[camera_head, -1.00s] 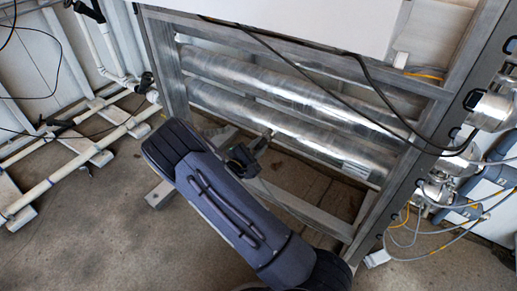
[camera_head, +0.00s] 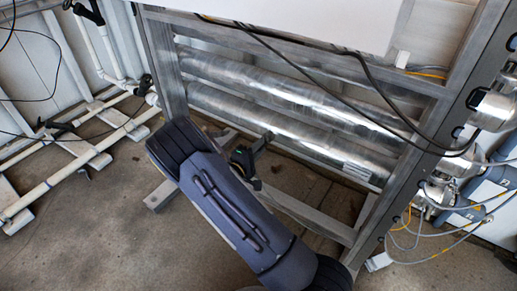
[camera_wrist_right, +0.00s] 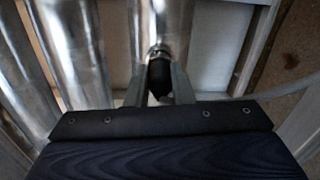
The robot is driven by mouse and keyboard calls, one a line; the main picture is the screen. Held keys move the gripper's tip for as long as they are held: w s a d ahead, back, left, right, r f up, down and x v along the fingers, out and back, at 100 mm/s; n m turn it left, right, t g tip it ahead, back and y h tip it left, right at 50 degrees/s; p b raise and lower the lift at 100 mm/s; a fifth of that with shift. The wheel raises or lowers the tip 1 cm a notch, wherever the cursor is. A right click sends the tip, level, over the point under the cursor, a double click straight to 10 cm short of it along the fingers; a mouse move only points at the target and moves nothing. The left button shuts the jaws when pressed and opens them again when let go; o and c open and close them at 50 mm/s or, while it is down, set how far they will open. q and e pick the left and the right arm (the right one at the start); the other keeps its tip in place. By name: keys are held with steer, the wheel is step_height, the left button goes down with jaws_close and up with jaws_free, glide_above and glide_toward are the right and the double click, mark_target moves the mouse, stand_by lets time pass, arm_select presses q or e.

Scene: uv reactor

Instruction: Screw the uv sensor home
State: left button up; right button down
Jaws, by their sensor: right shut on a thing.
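My right gripper (camera_wrist_right: 159,88) is shut on the uv sensor (camera_wrist_right: 159,78), a dark cylinder with a finger on each side. In the head view my right gripper (camera_head: 262,141) is at the lower side of the metal frame, in front of the tubes. The sensor cannot be made out there. My left gripper is not in view.
Large shiny reactor tubes (camera_head: 290,122) lie in a grey metal frame (camera_head: 171,70). Black cables (camera_head: 330,92) hang across the front. White pipes (camera_head: 70,168) run along the floor at left. Steel fittings and thin cables (camera_head: 440,190) are at right. Bare floor (camera_head: 110,240) lies at lower left.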

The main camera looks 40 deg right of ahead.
steer(key=shift+w+a+r+t, duration=0.15)
steer(key=shift+w+a+t, duration=0.2)
steer(key=shift+w, duration=0.2)
steer(key=m, duration=0.5)
steer(key=shift+r, duration=0.1)
steer(key=shift+m, duration=0.5)
steer(key=c, duration=1.3)
jaws_free()
steer(key=shift+a, duration=0.1)
steer(key=shift+o, duration=0.6)
steer(key=shift+s, duration=0.1)
